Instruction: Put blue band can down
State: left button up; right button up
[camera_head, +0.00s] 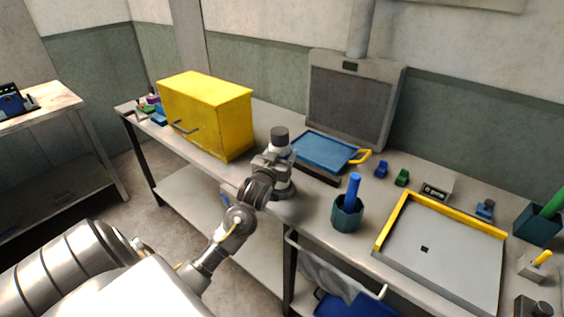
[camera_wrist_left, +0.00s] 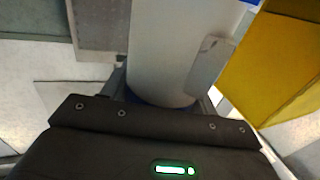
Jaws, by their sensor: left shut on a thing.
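The blue band can (camera_head: 281,151) is a pale upright cylinder with a dark top, at the front edge of the bench in the head view. My left gripper (camera_head: 272,166) is shut around it from the front. In the left wrist view the can (camera_wrist_left: 172,48) is a large pale cylinder, with a strip of blue low down between the fingers and more blue at the top edge. My gripper hides much of its lower part, and I cannot tell whether its bottom touches the bench. My right gripper is in neither view.
A yellow cabinet (camera_head: 208,117) stands left of the can. A blue tray (camera_head: 322,151) with a yellow handle lies behind it. A teal cup (camera_head: 346,217) with a blue stick and a yellow-edged tray (camera_head: 447,255) are to the right. A grey panel (camera_head: 350,101) stands at the back.

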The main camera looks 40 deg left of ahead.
pick_arm(q)
jog(key=f, duration=0.2)
jog(key=f+p, duration=0.1)
jog(key=shift+w+a+f, duration=0.1)
jog(key=shift+w, duration=0.15)
jog(key=shift+f, duration=0.1)
jog(key=shift+f, duration=0.2)
jog(key=o, duration=1.3)
